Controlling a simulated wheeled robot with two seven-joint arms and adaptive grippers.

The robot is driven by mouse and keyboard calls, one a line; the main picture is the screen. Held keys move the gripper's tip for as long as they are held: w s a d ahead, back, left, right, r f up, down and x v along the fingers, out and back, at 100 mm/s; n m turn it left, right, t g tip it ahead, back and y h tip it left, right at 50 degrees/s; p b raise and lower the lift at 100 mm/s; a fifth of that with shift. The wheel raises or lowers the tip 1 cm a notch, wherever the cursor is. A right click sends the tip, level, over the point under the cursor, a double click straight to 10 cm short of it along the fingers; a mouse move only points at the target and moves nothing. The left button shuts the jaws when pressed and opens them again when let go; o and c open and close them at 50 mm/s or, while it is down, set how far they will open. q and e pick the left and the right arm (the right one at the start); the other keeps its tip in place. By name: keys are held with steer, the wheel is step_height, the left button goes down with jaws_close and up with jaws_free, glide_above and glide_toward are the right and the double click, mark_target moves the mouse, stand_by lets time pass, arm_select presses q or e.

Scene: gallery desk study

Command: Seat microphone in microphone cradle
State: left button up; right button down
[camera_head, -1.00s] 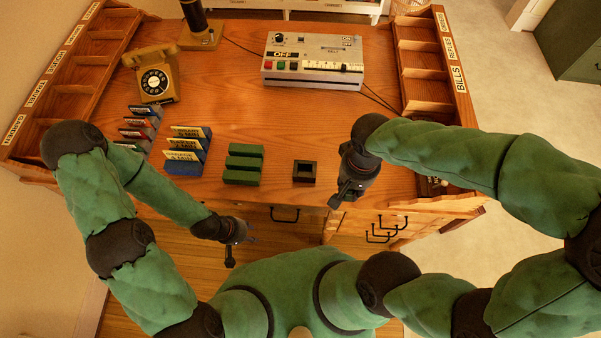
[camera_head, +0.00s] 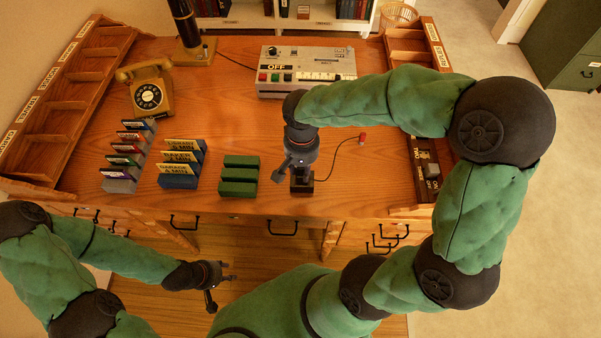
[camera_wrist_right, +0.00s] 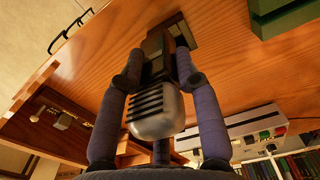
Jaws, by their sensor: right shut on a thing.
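My right gripper (camera_head: 298,170) is shut on the microphone (camera_wrist_right: 155,112), which has a silver head with dark grille slots. The wrist view shows it between the two fingers of the right gripper (camera_wrist_right: 158,52), its narrow end towards the desk. The microphone cradle (camera_head: 302,188), a small dark square block, is right below the right gripper at the desk's front. In the wrist view the cradle (camera_wrist_right: 182,32) lies just past the fingertips, partly hidden. I cannot tell whether the microphone touches it. My left gripper (camera_head: 222,285) is open and empty in front of the desk.
Green blocks (camera_head: 239,175) stand left of the cradle, with labelled card holders (camera_head: 180,165) beyond. A thin cord with a red end (camera_head: 362,138) lies to the right. A grey control box (camera_head: 305,70) and a telephone (camera_head: 149,93) stand further back.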

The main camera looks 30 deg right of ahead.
steer(key=shift+w+d+f+b, duration=0.4)
steer(key=shift+w+f, duration=0.25)
steer(key=shift+f, duration=0.8)
steer(key=shift+w+d+f+b, duration=0.35)
steer(key=shift+w+f+b, duration=0.25)
steer(key=shift+f, duration=0.85)
steer(key=shift+w+d+f+b, duration=0.4)
steer(key=shift+w+f, duration=0.3)
steer(key=shift+f, duration=0.75)
steer(key=shift+f, duration=0.2)
steer(key=c, duration=0.9)
jaws_free()
steer(key=shift+r, duration=0.15)
